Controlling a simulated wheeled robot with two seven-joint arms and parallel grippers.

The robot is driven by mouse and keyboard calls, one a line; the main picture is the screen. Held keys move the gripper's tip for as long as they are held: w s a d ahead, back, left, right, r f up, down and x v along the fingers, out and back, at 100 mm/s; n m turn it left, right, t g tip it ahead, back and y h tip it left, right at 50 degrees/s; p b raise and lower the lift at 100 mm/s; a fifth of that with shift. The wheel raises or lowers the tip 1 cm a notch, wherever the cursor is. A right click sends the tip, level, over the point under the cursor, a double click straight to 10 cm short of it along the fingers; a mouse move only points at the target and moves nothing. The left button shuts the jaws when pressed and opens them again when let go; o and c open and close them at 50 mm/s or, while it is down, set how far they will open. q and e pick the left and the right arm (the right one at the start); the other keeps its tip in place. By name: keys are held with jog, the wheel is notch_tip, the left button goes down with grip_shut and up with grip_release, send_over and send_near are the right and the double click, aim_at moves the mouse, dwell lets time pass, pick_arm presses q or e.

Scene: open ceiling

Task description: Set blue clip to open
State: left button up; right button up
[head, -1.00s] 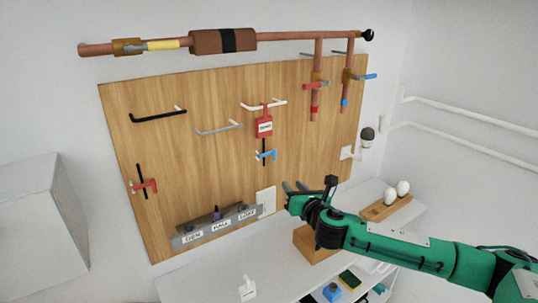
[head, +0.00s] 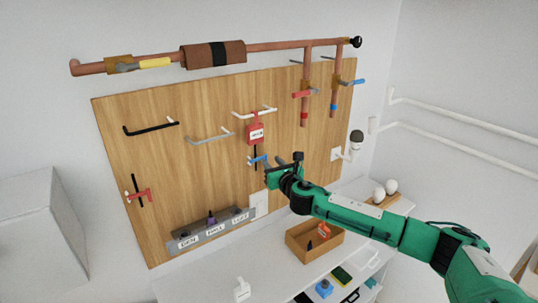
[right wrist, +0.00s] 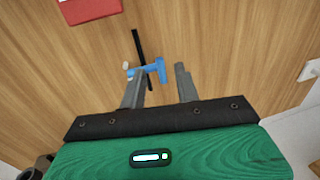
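The blue clip (head: 257,160) sits on a short black rod on the wooden board, below a red tag. It also shows in the right wrist view (right wrist: 150,71) as a T-shaped blue piece across the slanted rod, with a pale knob at its left end. My right gripper (head: 275,167) is just right of and below the clip in the head view. In the right wrist view its two fingers (right wrist: 159,75) are apart, with the clip showing between and beyond their tips. I cannot tell whether they touch it. My left gripper is out of view.
The red tag (head: 255,134) hangs above the clip from a white hook. A similar red clip (head: 140,195) is at the board's left. Copper pipes with red (head: 304,94) and blue (head: 351,83) levers are above right. A wooden box (head: 300,245) stands on the counter below.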

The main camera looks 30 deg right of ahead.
jog(key=shift+w+p, duration=0.4)
jog(key=shift+w, duration=1.2)
grip_shut()
